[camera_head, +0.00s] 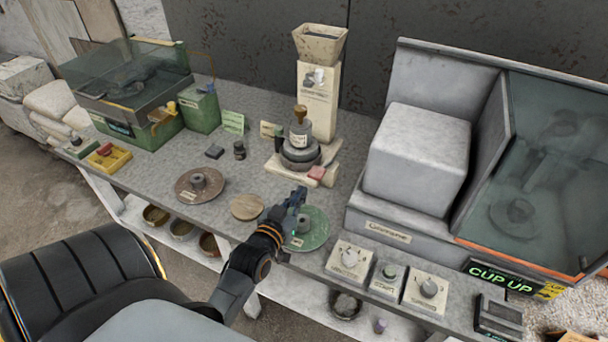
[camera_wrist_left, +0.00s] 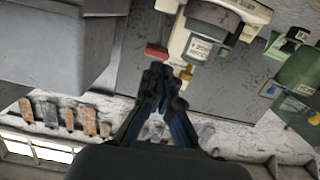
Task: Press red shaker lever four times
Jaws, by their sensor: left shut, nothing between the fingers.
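The shaker (camera_head: 299,145) stands on a cream base at the back middle of the bench, with a dark stacked body and a brown cap. Its red lever (camera_head: 317,172) sticks out at the front right of the base. My left gripper (camera_head: 299,193) is shut and empty, in front of the lever and over the green disc. In the left wrist view the red lever (camera_wrist_left: 156,51) lies just beyond the fingertips (camera_wrist_left: 158,72), slightly to their left. A small gap seems to show between them; contact cannot be made out. My right gripper is not in view.
A green round plate (camera_head: 318,234), a wooden disc (camera_head: 247,207) and a brown round plate (camera_head: 187,188) lie on the bench. A large grey machine (camera_head: 415,150) stands close on the right. Knob boxes (camera_head: 349,258) line the front edge. A cream hopper tower (camera_head: 318,100) rises behind the shaker.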

